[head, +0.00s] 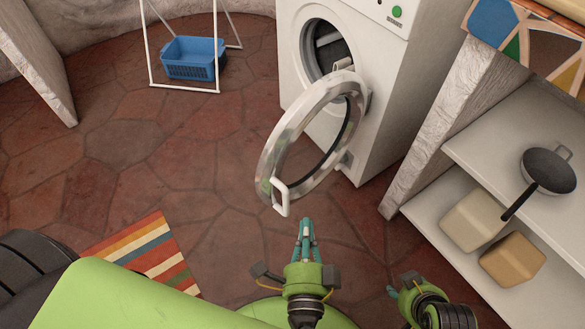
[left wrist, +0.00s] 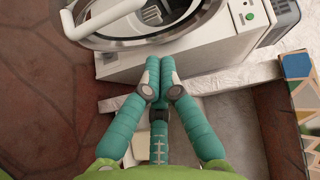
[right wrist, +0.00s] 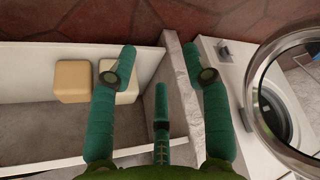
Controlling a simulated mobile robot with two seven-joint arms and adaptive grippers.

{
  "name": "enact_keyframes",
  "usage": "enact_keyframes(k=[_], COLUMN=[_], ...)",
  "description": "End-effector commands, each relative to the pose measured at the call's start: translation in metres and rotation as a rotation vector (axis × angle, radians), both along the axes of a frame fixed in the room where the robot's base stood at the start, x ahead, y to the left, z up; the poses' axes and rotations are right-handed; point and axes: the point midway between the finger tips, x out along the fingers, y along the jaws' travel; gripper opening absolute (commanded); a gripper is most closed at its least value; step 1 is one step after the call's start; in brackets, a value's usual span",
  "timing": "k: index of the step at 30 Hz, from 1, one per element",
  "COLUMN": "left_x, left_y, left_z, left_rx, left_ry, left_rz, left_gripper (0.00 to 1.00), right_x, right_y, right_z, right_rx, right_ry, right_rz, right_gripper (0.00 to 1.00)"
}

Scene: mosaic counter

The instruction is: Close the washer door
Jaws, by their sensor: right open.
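The white washer (head: 385,100) stands at the top centre-right of the head view. Its round metal-rimmed door (head: 274,152) hangs wide open towards me, with a white handle (head: 281,197) at its near edge. The drum opening (head: 328,48) is exposed. My left gripper (head: 305,224) is just below and right of the handle, apart from it; its fingers are together and hold nothing visible. The handle also shows in the left wrist view (left wrist: 105,18). My right gripper (head: 395,289) is open and empty, lower right; the right wrist view shows the door (right wrist: 258,85) at its right.
A shelf unit (head: 490,140) stands at the right with a pan (head: 548,170) and two blocks (head: 475,219) on it. A blue basket (head: 193,58) sits under a white rack at the back. A striped rug (head: 150,250) lies lower left. The tiled floor left of the door is clear.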

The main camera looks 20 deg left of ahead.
Motion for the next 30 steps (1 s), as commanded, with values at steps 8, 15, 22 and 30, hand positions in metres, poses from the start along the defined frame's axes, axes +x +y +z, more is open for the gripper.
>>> enact_keyframes(k=[8, 15, 22, 30], left_x=[-0.005, 0.038, 0.084, 0.097], left_y=[0.006, 0.020, 0.035, 0.066], left_z=[0.018, 0.019, 0.018, 0.017], left_rx=[0.094, 0.091, 0.090, 0.092], left_ry=[-0.068, -0.069, -0.068, -0.063], left_rz=[0.057, 0.057, 0.055, 0.053], left_gripper=[0.00, 0.00, 0.00, 0.00], right_x=[-0.030, -0.029, -0.029, -0.028], right_y=[-0.010, -0.009, -0.009, -0.010], right_z=[-0.011, -0.012, -0.013, -0.020], right_rx=[-0.022, -0.021, -0.022, -0.022], right_ry=[0.144, 0.142, 0.142, 0.145], right_rz=[-0.018, -0.018, -0.017, -0.017], right_gripper=[0.49, 0.49, 0.49, 0.49])
